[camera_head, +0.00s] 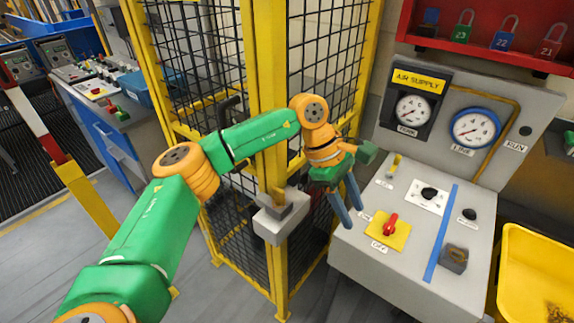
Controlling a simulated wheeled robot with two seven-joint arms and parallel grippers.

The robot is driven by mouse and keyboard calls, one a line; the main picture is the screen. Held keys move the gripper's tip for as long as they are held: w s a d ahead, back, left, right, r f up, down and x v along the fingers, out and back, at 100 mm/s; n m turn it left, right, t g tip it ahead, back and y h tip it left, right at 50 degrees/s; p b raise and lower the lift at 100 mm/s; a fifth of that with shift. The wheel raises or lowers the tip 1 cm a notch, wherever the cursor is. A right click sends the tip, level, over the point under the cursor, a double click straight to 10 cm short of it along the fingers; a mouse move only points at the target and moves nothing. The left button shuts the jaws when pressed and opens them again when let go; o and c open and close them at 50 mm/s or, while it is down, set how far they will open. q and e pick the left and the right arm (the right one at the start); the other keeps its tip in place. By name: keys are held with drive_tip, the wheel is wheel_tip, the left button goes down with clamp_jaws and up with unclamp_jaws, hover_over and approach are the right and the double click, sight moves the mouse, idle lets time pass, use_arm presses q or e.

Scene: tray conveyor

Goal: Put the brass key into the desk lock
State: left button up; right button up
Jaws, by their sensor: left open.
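My left gripper (351,215) is open, its two blue fingers pointing down at the left edge of the grey desk (350,262). Nothing shows between the fingers. A brass-coloured piece (277,198), which looks like the brass key, stands in a grey box (282,226) on the yellow gate post, left of the gripper and apart from it. Its shape is too small to be sure. A black round fitting on a white plate (428,193), possibly the desk lock, is on the desk top, right of the gripper. My right gripper is not in view.
The desk also bears a red switch on a yellow plate (388,228), a small yellow lever (395,166) and a grey block (454,257). Gauges (475,128) stand behind. The mesh fence (330,60) and its yellow post flank the arm. A yellow bin (535,262) is at right.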

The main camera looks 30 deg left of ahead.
sight(278, 189)
use_arm(q)
drive_tip(key=a+r+y, duration=0.1)
drive_tip(key=a, duration=0.4)
drive_tip(key=s+a+r+y, duration=0.1)
drive_tip(key=a+r+y, duration=0.1)
drive_tip(key=a, duration=0.3)
drive_tip(key=s+a+r+y, duration=0.1)
drive_tip(key=a+y, duration=0.1)
drive_tip(key=a, duration=0.3)
drive_tip(key=shift+s+r+n+g, duration=0.15)
drive_tip(key=shift+r+n+g, duration=0.15)
drive_tip(key=shift+r+n, duration=0.1)
drive_tip(key=shift+s+a+y, duration=0.25)
drive_tip(key=shift+a+y, duration=0.05)
drive_tip(key=shift+a, duration=0.05)
drive_tip(key=f, duration=0.3)
drive_tip(key=f+p, duration=0.1)
drive_tip(key=f, duration=0.2)
drive_tip(key=shift+w+d+f, duration=0.15)
drive_tip(key=shift+w+f, duration=0.05)
drive_tip(key=shift+f, duration=0.25)
drive_tip(key=shift+d, duration=0.1)
clamp_jaws()
drive_tip(key=shift+r+p, duration=0.15)
drive_tip(key=shift+p, duration=0.15)
drive_tip(key=shift+r+p, duration=1.65)
drive_tip(key=shift+r, duration=0.05)
